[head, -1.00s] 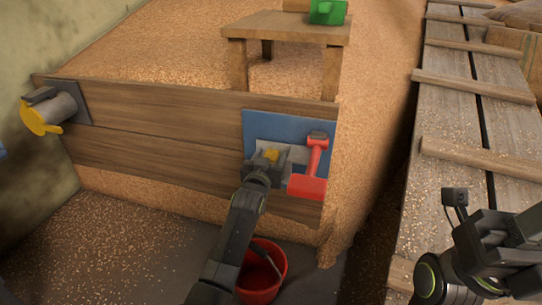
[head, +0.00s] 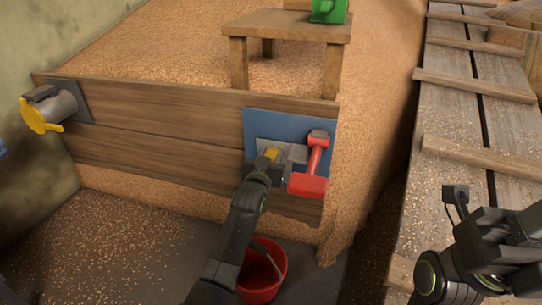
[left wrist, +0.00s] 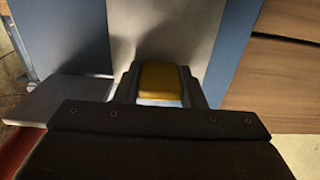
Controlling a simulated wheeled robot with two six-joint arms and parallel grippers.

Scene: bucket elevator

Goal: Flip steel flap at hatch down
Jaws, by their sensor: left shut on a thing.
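The hatch is a blue panel (head: 285,128) on the right end of the plank wall, with a grey steel flap (head: 270,132) on its face. A yellow grip (head: 271,153) shows at the flap's lower part. My left gripper (head: 268,161) is at the yellow grip and shut on it. In the left wrist view the yellow grip (left wrist: 160,82) sits between the fingers, with the bare steel flap (left wrist: 165,30) beyond. The fingers hide part of the flap's lower edge. My right arm is at the lower right; its jaw state is unclear (head: 500,235).
A red lever (head: 314,165) stands close to the right of my left gripper. A red bucket (head: 262,278) is on the floor below, partly behind my left arm. Grain (head: 170,45) lies behind the wall.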

